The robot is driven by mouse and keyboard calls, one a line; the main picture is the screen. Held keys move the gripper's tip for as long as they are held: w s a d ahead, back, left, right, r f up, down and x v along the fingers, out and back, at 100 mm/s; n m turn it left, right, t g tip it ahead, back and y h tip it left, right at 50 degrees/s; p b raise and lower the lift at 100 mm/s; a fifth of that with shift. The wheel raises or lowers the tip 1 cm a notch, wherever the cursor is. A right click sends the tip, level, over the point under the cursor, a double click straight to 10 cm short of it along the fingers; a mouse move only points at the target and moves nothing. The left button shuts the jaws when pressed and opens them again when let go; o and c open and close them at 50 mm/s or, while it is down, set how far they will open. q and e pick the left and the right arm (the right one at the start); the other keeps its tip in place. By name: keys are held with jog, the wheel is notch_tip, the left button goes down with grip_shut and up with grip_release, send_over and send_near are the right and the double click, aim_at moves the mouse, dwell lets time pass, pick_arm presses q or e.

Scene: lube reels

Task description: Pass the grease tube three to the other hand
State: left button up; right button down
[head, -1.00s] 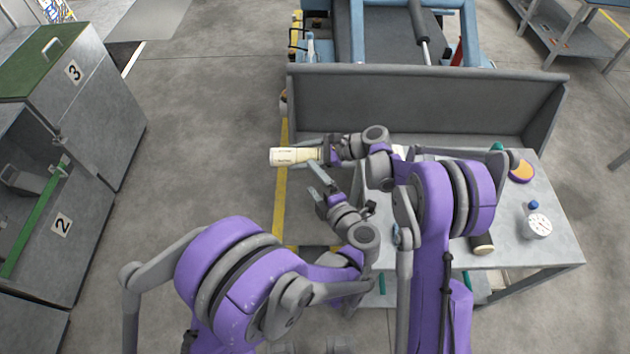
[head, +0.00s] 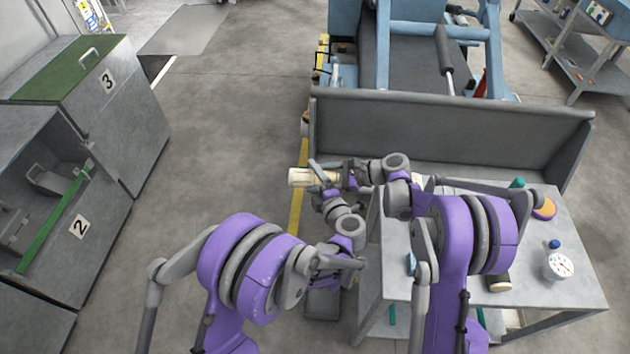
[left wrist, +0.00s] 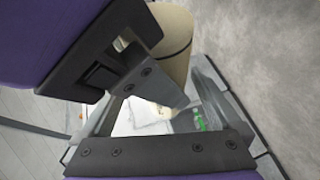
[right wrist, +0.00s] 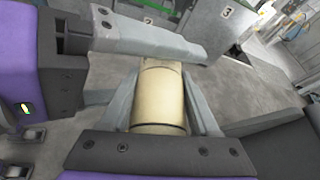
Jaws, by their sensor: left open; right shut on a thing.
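The grease tube three (head: 302,177) is a cream cylinder held out to the left of the table in the head view. My right gripper (head: 330,178) is shut on its right end; in the right wrist view the tube (right wrist: 160,100) lies between the two fingers (right wrist: 165,110). My left gripper (head: 322,180) is open and close beside the tube, near the right gripper. In the left wrist view the tube (left wrist: 172,45) shows at the top, next to the left fingers. Whether the left fingers surround it or touch it cannot be told.
Cabinets (head: 120,130) stand at left. The floor between is clear.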

pick_arm(q)
jog(key=shift+c, duration=0.3)
jog(key=c, duration=1.4)
jog(key=shift+r, duration=0.1)
pick_arm(e)
jog(key=shift+c, duration=0.2)
grip_release()
jog(key=shift+s+f, duration=0.1)
jog(key=shift+d, duration=0.1)
